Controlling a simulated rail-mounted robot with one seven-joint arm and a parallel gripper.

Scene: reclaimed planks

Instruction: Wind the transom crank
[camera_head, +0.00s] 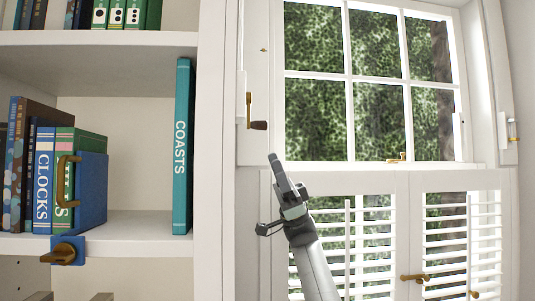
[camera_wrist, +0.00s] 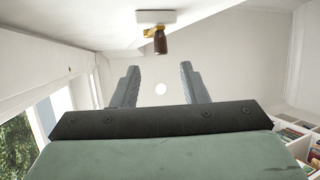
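A crank with a brass arm (camera_head: 249,106) and a dark brown knob (camera_head: 258,125) is on the white window frame, left of the upper panes. The knob sticks out to the right at the arm's lower end. My gripper (camera_head: 276,165) is below and slightly right of this knob, apart from it, pointing up. In the wrist view my gripper (camera_wrist: 159,84) has its two fingers spread with nothing between them. A brown knob (camera_wrist: 159,42) on a brass arm under a white box (camera_wrist: 155,17) shows beyond the fingertips there.
A bookshelf (camera_head: 212,130) stands on the left, with books and a blue block with a brass handle (camera_head: 92,190). Shutters (camera_head: 358,245) with brass latches fill the lower window. Space between my gripper and the left crank looks clear.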

